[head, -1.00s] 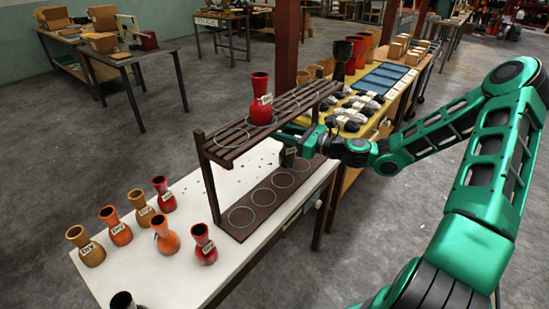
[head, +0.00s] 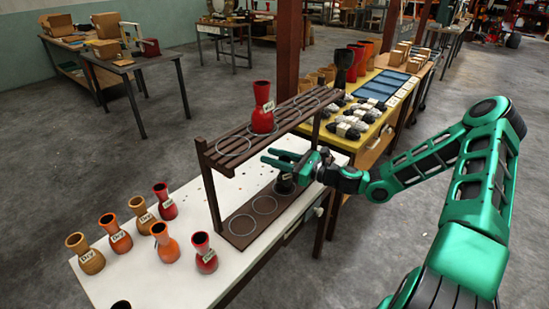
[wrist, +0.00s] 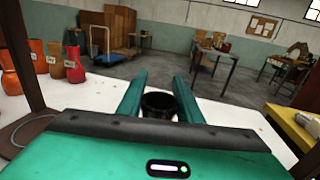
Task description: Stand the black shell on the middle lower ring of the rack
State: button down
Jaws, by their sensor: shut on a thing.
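The black shell (head: 285,184) is a dark goblet form with a small pale label, upright under the rack's upper shelf. My gripper (head: 277,162) reaches between the shelves from the right and is shut on it. In the wrist view the shell's dark open mouth (wrist: 160,104) shows between the two green fingers. The dark brown rack (head: 243,239) has a lower board with pale rings; two rings (head: 265,205) show bare to the left. The shell is at a ring further along. My gripper hides part of it, and I cannot tell whether its foot touches the board.
A red drum (head: 262,108) stands on the rack's upper shelf, above my gripper. Several red, orange and tan drums (head: 161,240) stand on the white table (head: 150,281) to the left. A yellow table (head: 375,127) with trays and dark pieces is behind.

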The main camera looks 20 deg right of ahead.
jog(key=shift+f, duration=0.1)
jog(key=c, duration=1.3)
grip_release()
jog(key=shift+o, duration=0.2)
